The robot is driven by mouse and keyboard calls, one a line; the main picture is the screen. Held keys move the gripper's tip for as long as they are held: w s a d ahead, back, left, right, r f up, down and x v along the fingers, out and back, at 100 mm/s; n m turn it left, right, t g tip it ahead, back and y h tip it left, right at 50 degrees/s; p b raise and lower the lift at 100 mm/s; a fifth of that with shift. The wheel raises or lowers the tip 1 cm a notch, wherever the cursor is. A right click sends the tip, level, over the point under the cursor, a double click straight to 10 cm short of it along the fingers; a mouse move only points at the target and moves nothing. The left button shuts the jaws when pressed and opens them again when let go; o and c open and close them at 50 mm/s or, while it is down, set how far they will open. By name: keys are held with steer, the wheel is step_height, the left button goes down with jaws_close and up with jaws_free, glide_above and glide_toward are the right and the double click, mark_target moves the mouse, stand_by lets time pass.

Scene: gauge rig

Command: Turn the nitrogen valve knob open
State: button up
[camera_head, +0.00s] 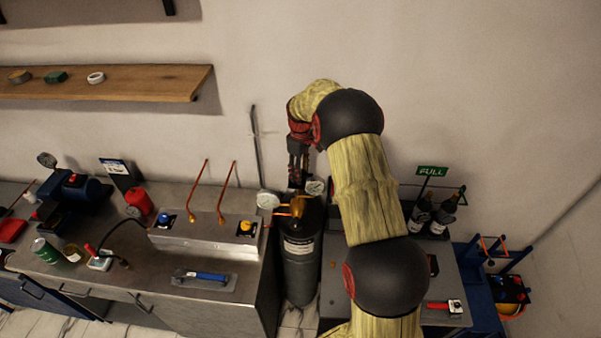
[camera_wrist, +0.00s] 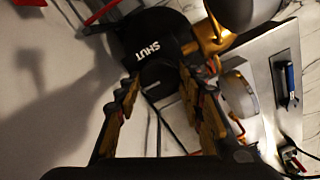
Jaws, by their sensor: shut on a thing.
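The dark grey nitrogen cylinder (camera_head: 299,265) stands upright in the gap between the two benches, with a brass fitting (camera_head: 293,208) on top. My gripper (camera_head: 297,184) reaches down over the cylinder's top from above. In the wrist view, a black round valve knob (camera_wrist: 160,73) shows between the fingertips, and my gripper (camera_wrist: 160,82) is shut on it. White letters reading "SHUT" show on a black surface (camera_wrist: 150,48) just beyond the knob. The knob is mostly hidden in the head view.
Round gauges stand left (camera_head: 268,199) and right (camera_head: 315,187) of the cylinder top, close to my gripper. The left bench holds a metal box with copper tubes (camera_head: 205,240) and a blue-handled tool (camera_head: 205,279). Dark bottles (camera_head: 420,214) stand at right, by a green "FULL" sign (camera_head: 432,170).

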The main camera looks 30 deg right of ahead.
stand_by(0.5)
steer(key=o, duration=1.2)
steer(key=shift+c, duration=0.2)
step_height(320, 180, up, 12)
